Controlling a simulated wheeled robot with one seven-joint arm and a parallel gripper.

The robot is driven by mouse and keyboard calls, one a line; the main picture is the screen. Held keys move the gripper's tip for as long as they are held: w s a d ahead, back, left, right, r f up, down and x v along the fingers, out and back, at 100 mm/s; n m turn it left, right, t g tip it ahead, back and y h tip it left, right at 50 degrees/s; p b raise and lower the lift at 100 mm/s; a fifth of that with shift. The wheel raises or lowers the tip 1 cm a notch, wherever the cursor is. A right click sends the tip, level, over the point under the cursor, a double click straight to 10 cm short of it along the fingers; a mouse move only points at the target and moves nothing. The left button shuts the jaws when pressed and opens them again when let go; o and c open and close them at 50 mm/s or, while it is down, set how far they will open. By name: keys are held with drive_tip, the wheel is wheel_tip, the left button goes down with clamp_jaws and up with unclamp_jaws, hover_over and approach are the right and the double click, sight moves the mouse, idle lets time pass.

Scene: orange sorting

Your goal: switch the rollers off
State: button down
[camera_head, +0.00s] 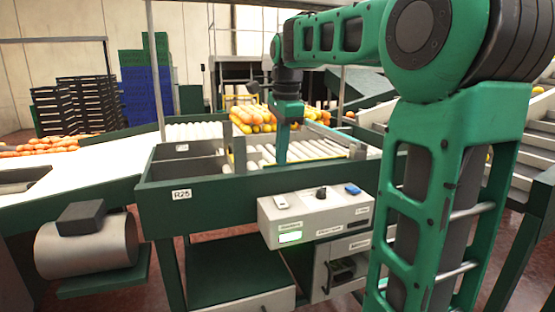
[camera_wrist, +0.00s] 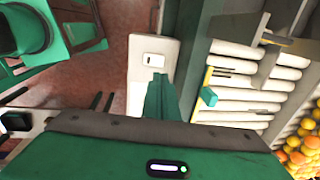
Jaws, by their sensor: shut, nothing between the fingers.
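The grey control box (camera_head: 315,216) sits on the front of the roller frame, with a white rocker switch (camera_head: 281,202) at left, a black knob (camera_head: 320,192) and a blue switch (camera_head: 352,188). My gripper (camera_head: 282,160) points down over the rollers (camera_head: 315,149), behind the box, shut and empty. In the wrist view my gripper (camera_wrist: 158,80) ends just below the white switch (camera_wrist: 153,59) in the picture; contact cannot be told. The rollers (camera_wrist: 245,75) lie to its right.
Oranges (camera_head: 250,116) are piled at the far end of the rollers. A white belt (camera_head: 80,170) with more oranges (camera_head: 50,147) runs at left. The dark green frame (camera_head: 215,200) borders the rollers. Stacked crates (camera_head: 145,85) stand behind.

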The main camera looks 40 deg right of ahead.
sight(278, 199)
drive_tip(key=f, duration=0.3)
drive_tip(key=w+f, duration=0.1)
drive_tip(key=f, duration=0.7)
drive_tip(key=shift+w+d+f, duration=0.25)
drive_tip(key=shift+w, duration=0.05)
